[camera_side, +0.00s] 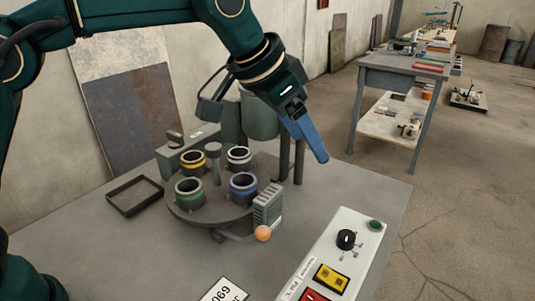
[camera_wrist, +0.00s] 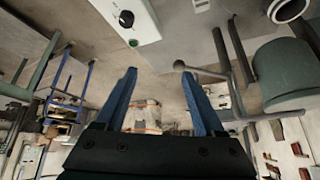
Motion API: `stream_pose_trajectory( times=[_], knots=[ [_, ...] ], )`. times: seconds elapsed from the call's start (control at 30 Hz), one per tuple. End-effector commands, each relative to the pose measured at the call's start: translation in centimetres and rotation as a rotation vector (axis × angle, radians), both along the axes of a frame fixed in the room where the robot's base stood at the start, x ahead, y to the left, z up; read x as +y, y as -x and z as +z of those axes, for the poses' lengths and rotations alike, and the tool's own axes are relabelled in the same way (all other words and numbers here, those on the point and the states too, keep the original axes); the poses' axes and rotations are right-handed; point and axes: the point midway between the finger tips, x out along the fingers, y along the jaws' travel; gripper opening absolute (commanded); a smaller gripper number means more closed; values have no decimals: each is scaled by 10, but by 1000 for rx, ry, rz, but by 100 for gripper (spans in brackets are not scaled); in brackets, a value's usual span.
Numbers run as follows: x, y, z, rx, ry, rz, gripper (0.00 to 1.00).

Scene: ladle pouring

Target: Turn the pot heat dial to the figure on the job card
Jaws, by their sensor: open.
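The heat dial (camera_side: 346,239) is a black knob with a white mark on a white control box (camera_side: 368,222), at the lower right of the side view. It also shows at the top of the wrist view (camera_wrist: 126,19). The job card (camera_side: 223,291) lies at the bottom edge of the side view. It is partly cut off, and the figures look like 069. The grey-green pot (camera_side: 261,120) stands behind the turntable. My gripper (camera_side: 322,158) has blue fingers and is in the air above and behind the box, apart from the dial. In the wrist view its fingers (camera_wrist: 159,73) are spread and empty.
A round turntable (camera_side: 210,214) holds several cups with coloured bands. Beside it are a grey finned block (camera_side: 267,208) and an orange ball (camera_side: 263,233). The box also carries a green button (camera_side: 375,225) and a yellow switch (camera_side: 331,278). An empty tray (camera_side: 134,208) lies left.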

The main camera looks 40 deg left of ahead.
Motion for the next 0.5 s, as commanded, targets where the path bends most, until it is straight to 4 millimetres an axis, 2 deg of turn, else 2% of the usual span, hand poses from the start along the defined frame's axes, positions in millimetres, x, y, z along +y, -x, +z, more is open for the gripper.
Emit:
stream_pose_trajectory(
  times=[0.03,0.2,0.4,0.5],
  knots=[
    [-16,-6,-17,21,-8,-32,71],
    [-53,-13,-66,77,-28,-105,71],
    [-73,-3,-110,150,-61,-152,71],
    [-77,0,-120,165,-68,-162,71]
  ],
)
